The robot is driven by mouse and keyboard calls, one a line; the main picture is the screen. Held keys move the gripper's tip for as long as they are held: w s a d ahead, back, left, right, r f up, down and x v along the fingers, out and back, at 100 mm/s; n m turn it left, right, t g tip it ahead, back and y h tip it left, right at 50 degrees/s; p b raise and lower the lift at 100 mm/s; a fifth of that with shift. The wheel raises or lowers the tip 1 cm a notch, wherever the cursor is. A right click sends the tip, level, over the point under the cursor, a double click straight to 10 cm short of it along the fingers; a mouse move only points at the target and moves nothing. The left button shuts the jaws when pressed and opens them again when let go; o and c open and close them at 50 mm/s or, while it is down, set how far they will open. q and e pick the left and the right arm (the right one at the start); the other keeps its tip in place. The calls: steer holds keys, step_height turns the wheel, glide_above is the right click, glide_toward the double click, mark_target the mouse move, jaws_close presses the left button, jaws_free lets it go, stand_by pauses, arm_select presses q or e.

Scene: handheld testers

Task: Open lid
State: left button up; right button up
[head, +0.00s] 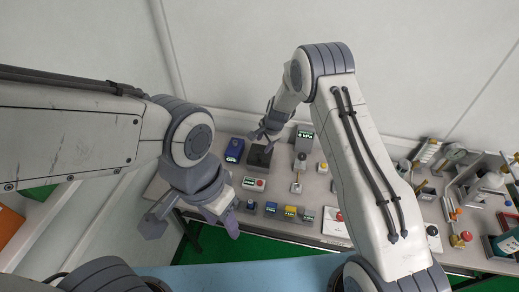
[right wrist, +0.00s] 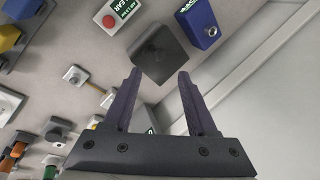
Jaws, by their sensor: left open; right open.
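A dark grey box (head: 260,153) stands on the bench. It shows in the right wrist view (right wrist: 165,52) just beyond the fingertips, with a plain dark top face. I cannot tell whether this top is the lid, and no other lid is clear. My right gripper (head: 264,136) is open and empty at the dark box, its fingers spread on either side of the box's near part in the right wrist view; contact cannot be told. My left gripper (head: 192,226) is open and empty in front of the bench, apart from the devices.
A blue tester (head: 234,150) stands left of the dark box, and a grey display unit (head: 304,136) right of it. A red-button box (head: 254,184) and several small coloured testers lie nearer the front edge. Tools and a clamp-like fixture crowd the right side. A wall stands behind.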

mark_target(259, 153)
steer(key=p+x, duration=0.2)
steer(key=x, duration=0.6)
steer(key=shift+a+f, duration=0.1)
steer(key=shift+f, duration=0.15)
jaws_close()
stand_by(1.1)
